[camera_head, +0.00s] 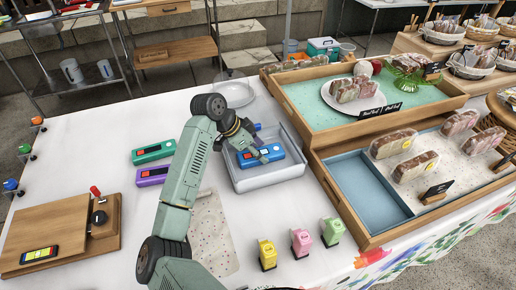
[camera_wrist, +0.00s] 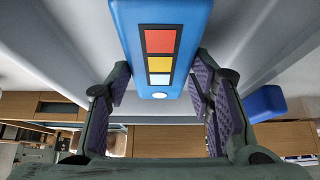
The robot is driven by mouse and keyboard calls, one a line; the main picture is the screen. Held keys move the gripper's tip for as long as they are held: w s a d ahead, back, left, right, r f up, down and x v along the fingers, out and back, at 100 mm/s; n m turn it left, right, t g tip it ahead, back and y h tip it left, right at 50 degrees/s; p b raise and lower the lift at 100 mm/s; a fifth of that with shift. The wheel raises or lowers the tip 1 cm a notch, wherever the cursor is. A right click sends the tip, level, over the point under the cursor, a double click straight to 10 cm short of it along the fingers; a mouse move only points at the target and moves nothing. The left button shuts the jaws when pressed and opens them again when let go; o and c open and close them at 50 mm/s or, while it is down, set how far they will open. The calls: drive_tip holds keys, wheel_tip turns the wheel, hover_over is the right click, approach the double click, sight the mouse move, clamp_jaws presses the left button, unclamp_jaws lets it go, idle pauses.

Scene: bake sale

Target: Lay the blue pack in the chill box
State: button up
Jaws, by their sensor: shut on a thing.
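The blue pack (camera_head: 277,152) is in my gripper (camera_head: 258,154), within the outline of the light grey open box (camera_head: 270,180), which I take to be the chill box. In the wrist view, the pack (camera_wrist: 160,50) is between both finger pads of my gripper (camera_wrist: 160,85), showing red, yellow and pale blue squares and a white round button. Grey box walls (camera_wrist: 60,60) slope on both sides. Whether the pack touches the box floor cannot be told. Another small blue thing shows at the box's back edge (camera_head: 257,127) and at right in the wrist view (camera_wrist: 265,102).
Green (camera_head: 153,151) and purple (camera_head: 151,176) packs lie left of my arm. Yellow (camera_head: 267,254), pink (camera_head: 301,242) and green (camera_head: 332,231) small dispensers stand in front of the box. Wooden trays (camera_head: 345,130) of baked goods crowd its right side. A clear round dish (camera_head: 236,92) stands behind.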

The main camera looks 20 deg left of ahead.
drive_tip(key=o, duration=1.3)
drive_tip(key=b+v, duration=0.3)
drive_tip(key=v, duration=0.9)
drive_tip(key=shift+b, duration=0.3)
